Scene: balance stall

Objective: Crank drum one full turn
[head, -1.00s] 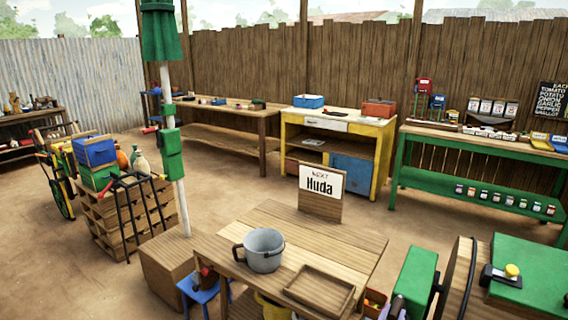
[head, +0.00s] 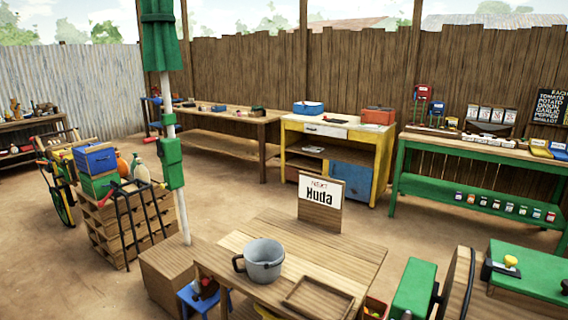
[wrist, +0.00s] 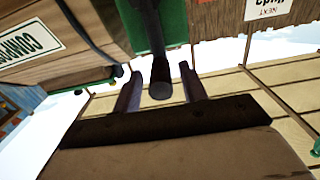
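The drum (head: 457,288) is a wooden disc with a dark rim, standing beside a green housing (head: 413,287) at the bottom right of the head view, cut off by the frame edge. In the wrist view, a dark cylindrical handle (wrist: 160,80) sticks out in front of a green part (wrist: 147,30). My gripper (wrist: 160,92) is open, one finger on each side of the handle's end. Gaps show on both sides of the handle, so the fingers do not appear to close on it. My gripper is not visible in the head view.
A green bench (head: 535,270) with a yellow knob stands right of the drum. Open dirt floor lies behind the table.

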